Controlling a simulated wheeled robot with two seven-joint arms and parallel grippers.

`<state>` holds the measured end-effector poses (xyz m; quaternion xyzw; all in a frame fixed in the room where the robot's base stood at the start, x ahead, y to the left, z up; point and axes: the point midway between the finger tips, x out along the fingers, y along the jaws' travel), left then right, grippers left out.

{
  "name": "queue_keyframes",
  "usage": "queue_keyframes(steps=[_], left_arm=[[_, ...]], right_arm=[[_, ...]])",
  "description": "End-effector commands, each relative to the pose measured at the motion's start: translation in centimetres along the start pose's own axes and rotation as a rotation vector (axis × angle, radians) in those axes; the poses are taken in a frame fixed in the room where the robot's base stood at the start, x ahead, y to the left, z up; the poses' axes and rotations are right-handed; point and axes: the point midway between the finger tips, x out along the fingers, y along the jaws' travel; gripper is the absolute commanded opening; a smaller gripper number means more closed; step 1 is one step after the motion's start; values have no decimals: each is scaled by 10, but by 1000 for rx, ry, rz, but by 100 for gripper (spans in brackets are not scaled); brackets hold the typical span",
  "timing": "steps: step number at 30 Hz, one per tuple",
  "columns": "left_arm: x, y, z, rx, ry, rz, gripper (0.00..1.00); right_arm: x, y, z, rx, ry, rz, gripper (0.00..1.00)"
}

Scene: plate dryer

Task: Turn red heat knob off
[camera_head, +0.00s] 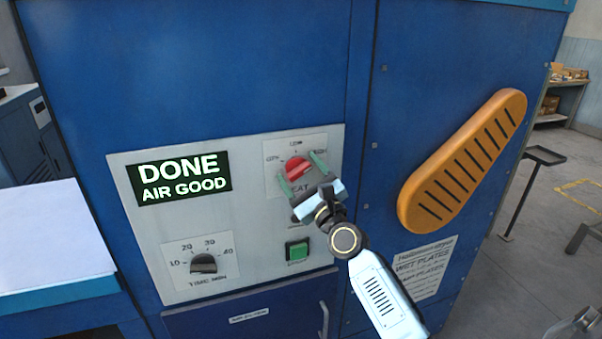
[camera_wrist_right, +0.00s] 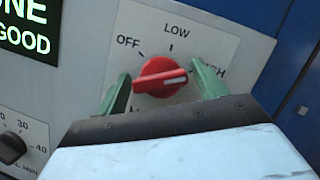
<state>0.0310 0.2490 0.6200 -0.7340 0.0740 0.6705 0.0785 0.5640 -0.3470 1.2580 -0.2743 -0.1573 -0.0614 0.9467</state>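The red heat knob (camera_head: 298,168) sits on the grey control panel (camera_head: 240,215) of the blue machine. In the right wrist view the red knob (camera_wrist_right: 160,77) has a white pointer line aimed right, just below the HIGH label; OFF is at upper left and LOW at the top. My right gripper (camera_head: 301,174) is in front of the panel, its green fingers open on either side of the knob. In the right wrist view the fingers of my right gripper (camera_wrist_right: 163,90) stand left and right of the knob, with a gap visible on each side. My left gripper is not in view.
A display (camera_head: 180,178) reads DONE AIR GOOD. A black timer knob (camera_head: 203,263) is at lower left, and a green button (camera_head: 297,250) is below the heat knob. A drawer handle (camera_head: 324,320) is below.

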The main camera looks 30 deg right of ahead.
Motion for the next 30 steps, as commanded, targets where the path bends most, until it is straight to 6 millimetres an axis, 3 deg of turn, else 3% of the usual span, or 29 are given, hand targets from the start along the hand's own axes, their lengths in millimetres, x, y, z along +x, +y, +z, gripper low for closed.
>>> queue_keyframes(steps=[1,9,20,30], left_arm=[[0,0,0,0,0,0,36],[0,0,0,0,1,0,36],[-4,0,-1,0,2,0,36],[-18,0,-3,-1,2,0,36]], right_arm=[[0,0,0,0,0,0,63],[0,0,0,0,0,0,32],[0,0,0,-70,0,30,32],[0,-2,2,-315,1,132,32]])
